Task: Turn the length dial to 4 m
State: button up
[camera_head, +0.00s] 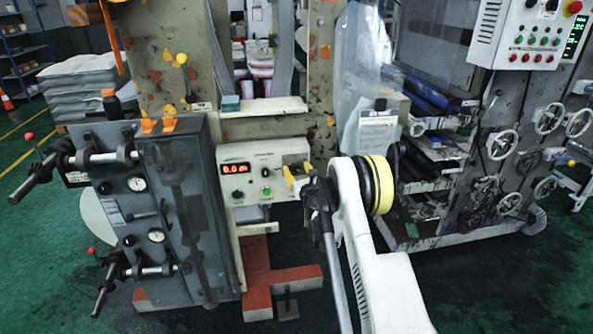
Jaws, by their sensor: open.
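The pale control panel (264,163) stands upright at the middle of the head view. Its red display (236,169) reads about 0.0 m. A small dark round knob (237,195) sits below the display and looks like the length dial; its pointer and markings are too small to read. A green button (266,191) sits to its right. My gripper (297,176) is at the panel's right side, with yellow tips, open and apart from the knob. The tips and my arm hide part of the panel's right edge.
A grey machine block with black clamp handles (120,157) and gauges juts out left of the panel. An orange-red base foot (285,278) lies below. A rack of rolls (435,150) and a machine with handwheels (508,142) stand right. Green floor is open at the front.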

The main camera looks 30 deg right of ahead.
grip_shut()
